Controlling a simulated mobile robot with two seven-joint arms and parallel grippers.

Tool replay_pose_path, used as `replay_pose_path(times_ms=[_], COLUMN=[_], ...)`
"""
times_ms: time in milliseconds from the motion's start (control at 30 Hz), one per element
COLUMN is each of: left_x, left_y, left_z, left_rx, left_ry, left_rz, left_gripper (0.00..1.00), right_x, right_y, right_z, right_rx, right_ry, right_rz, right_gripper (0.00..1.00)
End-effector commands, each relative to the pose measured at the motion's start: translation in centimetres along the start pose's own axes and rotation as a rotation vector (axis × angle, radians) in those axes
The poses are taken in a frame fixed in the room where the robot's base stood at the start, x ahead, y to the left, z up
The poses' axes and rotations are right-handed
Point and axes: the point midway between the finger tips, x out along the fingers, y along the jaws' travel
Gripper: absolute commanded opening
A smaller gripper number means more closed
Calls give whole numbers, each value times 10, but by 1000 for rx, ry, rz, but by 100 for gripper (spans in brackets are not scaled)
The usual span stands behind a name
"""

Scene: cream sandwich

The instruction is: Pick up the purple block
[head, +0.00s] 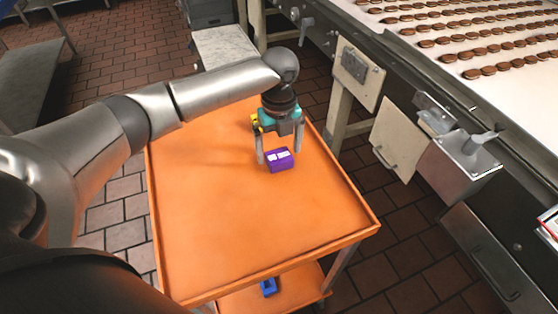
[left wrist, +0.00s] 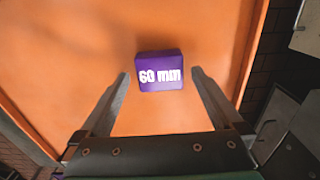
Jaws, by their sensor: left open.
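The purple block (head: 280,160) lies on the orange top of a cart (head: 230,225), toward its back right part. In the left wrist view the purple block (left wrist: 160,71) shows white lettering, "60 mm". My left gripper (head: 279,158) points down at the block and is open. In the left wrist view the fingers of my left gripper (left wrist: 159,75) are spread on either side of the block, with orange surface showing between each finger and the block. The exact height of the fingertips over the cart is hard to tell. My right gripper is not in view.
A yellow object (head: 256,122) sits behind my left gripper, partly hidden. A blue object (head: 269,287) lies on the cart's lower shelf. A conveyor (head: 470,45) with rows of brown sandwich cookies runs at the right. The cart top's front and left are clear.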

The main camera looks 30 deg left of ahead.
Motion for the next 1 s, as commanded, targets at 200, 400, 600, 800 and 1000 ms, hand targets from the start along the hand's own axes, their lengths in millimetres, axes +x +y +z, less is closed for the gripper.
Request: replay_pose_path(times_ms=[200, 400, 600, 800, 1000], left_x=[22, 20, 20, 20, 20], left_y=[1, 0, 0, 0, 0], left_z=[0, 0, 0, 0, 0], left_rx=[0, 0, 0, 0, 0], left_ry=[-1, -1, -1, -1, -1], left_rz=[1, 1, 0, 0, 0], left_gripper=[100, 94, 72, 49, 27], right_x=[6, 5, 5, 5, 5], right_y=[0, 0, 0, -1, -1], right_z=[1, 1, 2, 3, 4], right_rx=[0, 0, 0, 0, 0], right_ry=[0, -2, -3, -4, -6], right_rz=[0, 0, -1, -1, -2], right_gripper=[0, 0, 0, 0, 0])
